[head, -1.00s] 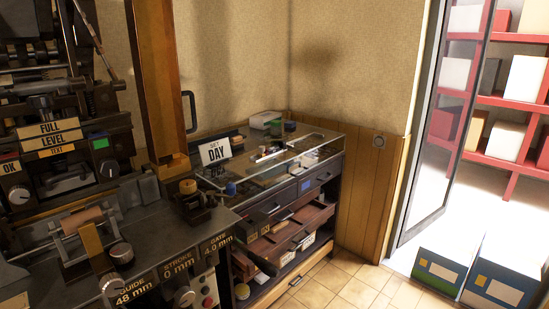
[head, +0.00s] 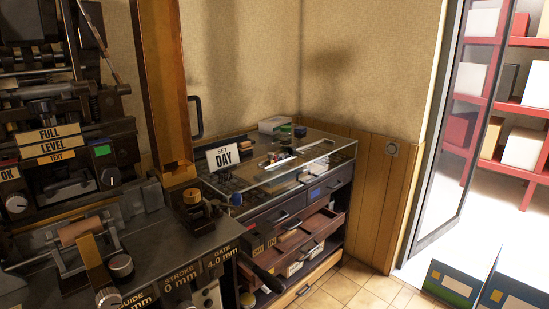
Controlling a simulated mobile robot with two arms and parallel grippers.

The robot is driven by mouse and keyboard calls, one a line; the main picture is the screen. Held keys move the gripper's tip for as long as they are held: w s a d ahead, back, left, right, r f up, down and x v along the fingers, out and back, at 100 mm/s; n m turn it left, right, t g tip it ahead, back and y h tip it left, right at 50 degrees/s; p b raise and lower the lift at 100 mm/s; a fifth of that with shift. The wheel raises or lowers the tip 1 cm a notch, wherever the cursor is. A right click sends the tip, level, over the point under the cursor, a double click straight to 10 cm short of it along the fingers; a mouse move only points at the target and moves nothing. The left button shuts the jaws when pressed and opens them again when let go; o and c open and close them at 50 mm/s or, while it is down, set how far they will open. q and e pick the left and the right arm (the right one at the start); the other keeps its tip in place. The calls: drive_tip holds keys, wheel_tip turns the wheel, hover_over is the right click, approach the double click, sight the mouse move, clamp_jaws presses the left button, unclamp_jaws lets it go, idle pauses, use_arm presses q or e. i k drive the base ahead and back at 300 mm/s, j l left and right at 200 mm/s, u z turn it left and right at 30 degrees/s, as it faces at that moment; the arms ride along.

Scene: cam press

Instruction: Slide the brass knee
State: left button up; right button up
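The dark press (head: 70,160) fills the left side of the head view. On its bench stands a brass-coloured angled bar (head: 96,262) beside a copper-coloured roller (head: 80,231); I cannot tell for sure that this bar is the brass knee. A small brass-topped fixture (head: 192,196) sits at the bench's right end. A round knob (head: 120,266) stands right of the bar. Front labels read GUIDE, STROKE 0 mm and GATE 4.0 mm (head: 219,260). Neither of my grippers is in view.
A glass-topped cabinet (head: 310,150) with drawers, one apparently pulled out, stands right of the press. A DAY sign (head: 224,157) is on it. A black-knobbed handle (head: 268,281) juts from the bench front. Boxes (head: 450,279) sit by the glass door; tiled floor is clear between.

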sight(270, 154)
drive_tip(key=u, duration=0.65)
drive_tip(key=i+l+u, duration=0.1)
drive_tip(key=l+u, duration=0.3)
drive_tip(key=i+l+u, duration=0.1)
drive_tip(key=l+u, duration=0.75)
